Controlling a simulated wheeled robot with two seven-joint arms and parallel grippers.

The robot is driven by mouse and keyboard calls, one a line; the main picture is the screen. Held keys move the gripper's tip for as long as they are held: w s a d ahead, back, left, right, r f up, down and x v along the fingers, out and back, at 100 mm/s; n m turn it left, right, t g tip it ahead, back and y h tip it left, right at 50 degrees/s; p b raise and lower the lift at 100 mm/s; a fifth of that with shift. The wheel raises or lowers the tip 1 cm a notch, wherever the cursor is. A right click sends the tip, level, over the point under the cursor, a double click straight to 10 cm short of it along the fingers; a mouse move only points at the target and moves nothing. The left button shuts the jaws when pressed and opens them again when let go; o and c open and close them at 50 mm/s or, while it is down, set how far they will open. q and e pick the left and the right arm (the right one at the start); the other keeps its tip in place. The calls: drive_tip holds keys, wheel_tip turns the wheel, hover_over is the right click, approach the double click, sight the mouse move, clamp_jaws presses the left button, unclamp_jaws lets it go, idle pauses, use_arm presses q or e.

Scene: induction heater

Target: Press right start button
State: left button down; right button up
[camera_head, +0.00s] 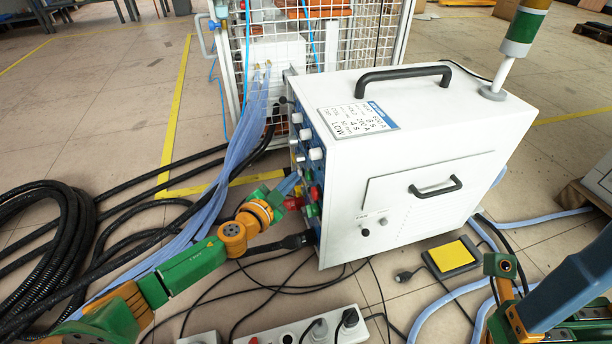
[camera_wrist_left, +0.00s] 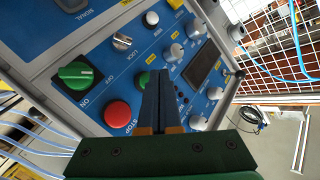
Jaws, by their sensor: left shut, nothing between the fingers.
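The white induction heater (camera_head: 440,205) stands on the floor with its blue control panel facing left. In the left wrist view the panel (camera_wrist_left: 105,62) fills much of the picture. A small green button (camera_wrist_left: 142,80) lies right beside my left fingers and is partly covered by them. A red stop button (camera_wrist_left: 117,114) and a large green ON knob (camera_wrist_left: 75,74) are to its left. My left gripper (camera_wrist_left: 158,75) is shut and empty, its tips over the panel; I cannot tell whether they touch it. In the head view my left gripper (camera_head: 291,183) is at the panel.
Several white knobs (camera_wrist_left: 175,51) and a dark display (camera_wrist_left: 203,63) lie beyond the fingers. A wire cage (camera_head: 285,45) stands behind the heater. Blue hoses (camera_head: 240,140) and black cables (camera_head: 65,250) run close to my left arm. A power strip (camera_head: 310,330) lies in front.

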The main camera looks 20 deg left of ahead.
use_arm(q)
drive_tip(key=shift+d, duration=0.1)
drive_tip(key=shift+w+d, duration=0.25)
drive_tip(key=shift+w+d, duration=0.25)
drive_tip(key=shift+d, duration=0.1)
idle(0.7)
idle(0.4)
drive_tip(key=shift+s+a, duration=0.55)
drive_tip(key=shift+a, duration=0.1)
drive_tip(key=s+a, duration=0.1)
drive_tip(key=a, duration=0.1)
drive_tip(key=s+a, duration=0.2)
